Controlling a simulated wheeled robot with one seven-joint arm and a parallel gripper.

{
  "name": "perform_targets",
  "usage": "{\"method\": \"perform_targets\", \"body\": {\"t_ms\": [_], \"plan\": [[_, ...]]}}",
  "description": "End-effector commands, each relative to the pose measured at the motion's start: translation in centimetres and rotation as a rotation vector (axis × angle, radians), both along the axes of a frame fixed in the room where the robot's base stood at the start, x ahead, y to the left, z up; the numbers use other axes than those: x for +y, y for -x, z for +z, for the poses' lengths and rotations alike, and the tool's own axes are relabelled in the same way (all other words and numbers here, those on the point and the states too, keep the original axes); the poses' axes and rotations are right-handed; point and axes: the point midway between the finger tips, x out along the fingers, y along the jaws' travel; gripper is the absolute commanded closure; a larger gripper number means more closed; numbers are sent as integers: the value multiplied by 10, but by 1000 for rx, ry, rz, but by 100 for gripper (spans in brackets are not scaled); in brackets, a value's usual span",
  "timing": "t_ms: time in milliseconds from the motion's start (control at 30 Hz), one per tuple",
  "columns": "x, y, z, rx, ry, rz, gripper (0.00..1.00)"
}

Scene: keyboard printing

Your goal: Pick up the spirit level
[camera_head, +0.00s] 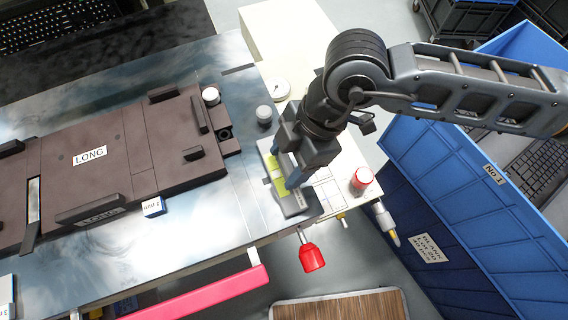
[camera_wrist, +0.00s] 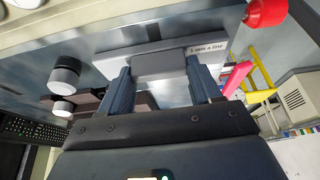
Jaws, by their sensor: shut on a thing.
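The spirit level (camera_head: 293,202) is a grey bar with a yellow-green part, at the right end of the metal table in the head view. In the wrist view the spirit level (camera_wrist: 160,62) is a pale grey bar with a label reading "1 mm a line". My gripper (camera_head: 287,172) has its blue fingers closed on the bar's sides. The wrist view shows my gripper (camera_wrist: 161,80) with one finger at each side of the bar's middle block. My gripper hides part of the bar in the head view. I cannot tell whether it touches the table.
A brown fixture marked LONG (camera_head: 120,160) lies to the left. Round knobs (camera_head: 264,115) stand near its right end. A red-handled tool (camera_head: 312,257) hangs at the table edge. A red-capped container (camera_head: 361,180) stands to the right, before a blue bin (camera_head: 460,220).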

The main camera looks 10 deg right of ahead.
Motion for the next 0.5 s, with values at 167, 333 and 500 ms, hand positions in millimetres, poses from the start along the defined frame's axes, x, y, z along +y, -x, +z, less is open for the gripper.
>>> {"method": "perform_targets", "body": {"t_ms": [167,333,500], "plan": [[0,0,4,-1,-1,1,85],[0,0,20,-2,-1,2,85],[10,-9,46,-4,0,4,85]]}}
